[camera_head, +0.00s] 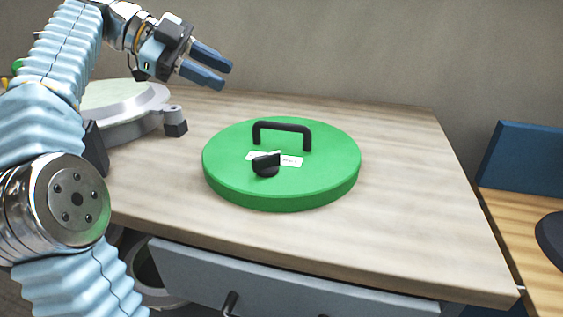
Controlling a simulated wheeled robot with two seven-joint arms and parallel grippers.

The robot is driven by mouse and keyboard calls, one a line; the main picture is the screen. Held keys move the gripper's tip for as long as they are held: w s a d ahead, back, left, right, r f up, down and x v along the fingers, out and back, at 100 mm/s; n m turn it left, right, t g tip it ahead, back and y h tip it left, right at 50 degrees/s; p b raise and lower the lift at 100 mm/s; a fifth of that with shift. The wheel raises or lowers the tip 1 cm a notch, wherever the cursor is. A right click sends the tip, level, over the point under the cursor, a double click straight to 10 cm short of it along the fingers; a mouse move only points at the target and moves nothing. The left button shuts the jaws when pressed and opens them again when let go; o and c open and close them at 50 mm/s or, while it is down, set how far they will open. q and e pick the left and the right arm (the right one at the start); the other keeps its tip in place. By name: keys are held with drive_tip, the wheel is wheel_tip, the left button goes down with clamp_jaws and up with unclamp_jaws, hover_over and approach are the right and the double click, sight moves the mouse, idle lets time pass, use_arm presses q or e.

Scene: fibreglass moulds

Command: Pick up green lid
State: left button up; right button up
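The green lid (325,176) lies flat on the wooden table. It is round and thick, with a black arched handle (283,128) toward its far side. A black knob (266,166) and a white label are near its middle. My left gripper (226,77) is raised above the table, up and to the left of the lid, and apart from it. Its two blue fingers are spread, with nothing between them. My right gripper is not in the picture.
The wooden table (410,200) is bare around the lid. A round metal mould (135,120) with a pale top stands at the left, partly behind my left arm. A grey drawer (290,285) is under the front edge. A blue board (525,165) stands at the far right.

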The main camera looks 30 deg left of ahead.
sight(274, 123)
use_arm(q)
drive_tip(key=w+d+f+b, duration=0.1)
drive_tip(key=d+f, duration=0.1)
drive_tip(key=w+d+f+b, duration=0.1)
drive_tip(key=d+f+b, duration=0.1)
drive_tip(key=f, duration=0.1)
drive_tip(key=w+d+f+b, duration=0.2)
drive_tip(key=f, duration=0.1)
drive_tip(key=x, duration=0.5)
drive_tip(key=shift+d+f+b, duration=0.1)
drive_tip(key=shift+f+b, duration=0.2)
drive_tip(key=shift+b, duration=0.1)
clamp_jaws()
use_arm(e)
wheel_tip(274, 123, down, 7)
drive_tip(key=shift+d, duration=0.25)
